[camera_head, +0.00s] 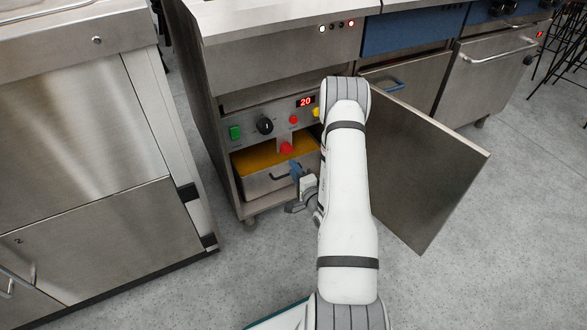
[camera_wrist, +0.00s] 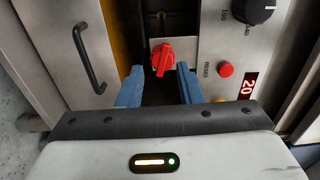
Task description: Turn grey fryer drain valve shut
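The grey fryer (camera_head: 275,50) stands with its cabinet open. Its drain valve has a red handle (camera_head: 286,148), low in the opening under the control panel; the handle also shows in the wrist view (camera_wrist: 162,58). My gripper (camera_head: 297,170) is in front of the opening, close below the handle. In the wrist view its two blue fingers (camera_wrist: 160,78) are apart, with nothing held. The red handle appears in the gap at the fingertips; I cannot tell whether it touches either finger.
A metal pan (camera_head: 262,182) with orange contents and a dark handle sits below the valve. The control panel has a black knob (camera_head: 265,126), a green switch (camera_head: 235,132) and a red button (camera_head: 293,119). The open door (camera_head: 430,170) is right of my arm. A steel cabinet (camera_head: 90,200) stands left.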

